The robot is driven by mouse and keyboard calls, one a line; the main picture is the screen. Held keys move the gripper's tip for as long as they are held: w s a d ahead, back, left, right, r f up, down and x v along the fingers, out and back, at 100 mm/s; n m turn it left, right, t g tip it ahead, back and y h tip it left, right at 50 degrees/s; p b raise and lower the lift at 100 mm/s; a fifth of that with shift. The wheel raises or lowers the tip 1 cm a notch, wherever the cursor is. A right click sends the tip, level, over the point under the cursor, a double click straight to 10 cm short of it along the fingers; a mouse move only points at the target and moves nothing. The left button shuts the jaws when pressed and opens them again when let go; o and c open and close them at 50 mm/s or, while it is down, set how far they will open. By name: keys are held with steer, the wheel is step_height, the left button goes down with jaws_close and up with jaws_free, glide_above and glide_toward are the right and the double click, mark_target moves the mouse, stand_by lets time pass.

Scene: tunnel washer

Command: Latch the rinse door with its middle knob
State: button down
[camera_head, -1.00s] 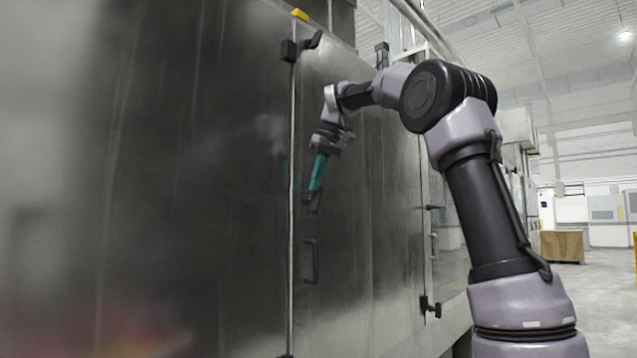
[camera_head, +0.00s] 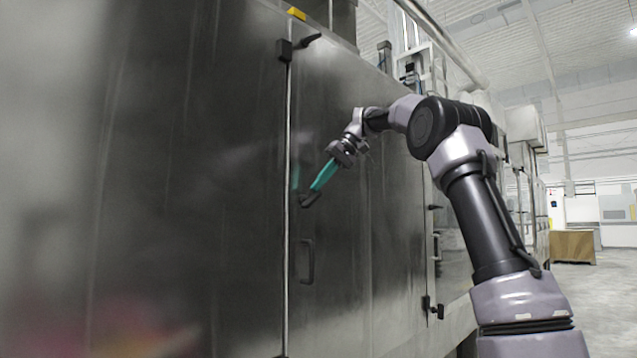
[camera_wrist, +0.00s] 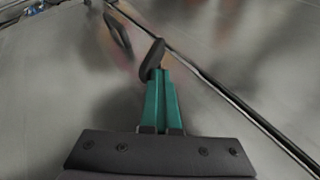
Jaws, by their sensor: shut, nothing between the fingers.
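The rinse door (camera_head: 345,270) is a closed-looking steel panel to the right of the vertical seam. Its middle knob (camera_head: 310,200) is a dark lever near the seam, slanting in the head view. My gripper (camera_head: 312,194) has teal fingers, shut and empty. It reaches down and left from the right, with its tips at the knob. In the wrist view the fingertips (camera_wrist: 160,76) lie against or just beside the knob (camera_wrist: 152,57), which stands close to the seam. I cannot tell whether they touch, and the fingers partly hide the knob's base.
A fixed dark pull handle (camera_head: 307,261) sits below the knob and also shows in the wrist view (camera_wrist: 118,36). A top knob (camera_head: 310,40) is near the door's upper edge by the seam. Another door's hardware (camera_head: 432,306) is at the right. Open floor lies far right.

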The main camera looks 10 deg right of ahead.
steer(key=shift+w+d+f+m+g+y, duration=0.25)
steer(key=shift+d+f+g+y, duration=0.15)
steer(key=shift+y, duration=0.4)
steer(key=shift+w+d+f+m+g+y, duration=0.25)
steer(key=shift+g+y, duration=0.2)
steer(key=shift+y, duration=0.35)
steer(key=shift+w+d+f+m+g+y, duration=0.25)
steer(key=shift+f+g+y, duration=0.15)
steer(key=shift+y, duration=0.4)
steer(key=shift+s+a+r, duration=0.1)
steer(key=shift+r, duration=0.05)
